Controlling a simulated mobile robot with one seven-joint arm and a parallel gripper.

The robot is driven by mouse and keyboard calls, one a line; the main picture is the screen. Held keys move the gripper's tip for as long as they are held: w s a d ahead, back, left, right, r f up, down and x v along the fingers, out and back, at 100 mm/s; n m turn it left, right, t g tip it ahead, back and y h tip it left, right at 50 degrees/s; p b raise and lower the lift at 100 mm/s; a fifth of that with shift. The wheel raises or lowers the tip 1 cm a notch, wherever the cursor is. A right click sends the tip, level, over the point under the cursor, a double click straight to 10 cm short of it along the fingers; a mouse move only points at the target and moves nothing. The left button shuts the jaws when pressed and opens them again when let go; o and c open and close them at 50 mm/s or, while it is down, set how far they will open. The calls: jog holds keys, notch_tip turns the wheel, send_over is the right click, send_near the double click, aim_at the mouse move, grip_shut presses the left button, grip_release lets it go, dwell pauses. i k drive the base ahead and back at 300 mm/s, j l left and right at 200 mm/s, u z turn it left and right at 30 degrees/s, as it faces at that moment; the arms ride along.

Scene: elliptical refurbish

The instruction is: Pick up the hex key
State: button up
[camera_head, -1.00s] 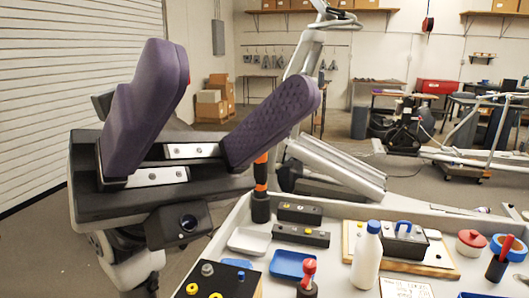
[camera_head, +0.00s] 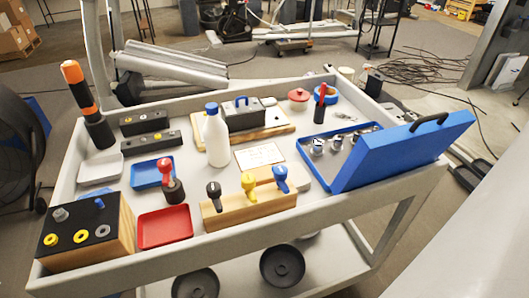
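My gripper is not in view. I cannot pick out the hex key for certain. A wooden block (camera_head: 250,207) near the front of the grey cart (camera_head: 330,208) holds upright tools with a black handle (camera_head: 214,190), a yellow handle (camera_head: 248,182) and a blue handle (camera_head: 280,174); their lower parts are hidden in the block. A red-handled tool (camera_head: 167,170) stands in a dark base to the left. An open blue case (camera_head: 405,150) at the right holds several metallic pieces (camera_head: 345,142), partly hidden by its raised part.
A red tray (camera_head: 165,227), a blue tray (camera_head: 152,173) and a white bottle (camera_head: 216,138) are on the cart. A wooden box with knobs (camera_head: 88,233) fills its front left corner. Cables (camera_head: 430,75) lie on the floor behind. The cart's raised edges surround the objects.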

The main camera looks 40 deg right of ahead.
aim_at(280, 171)
jog(key=z, duration=0.95)
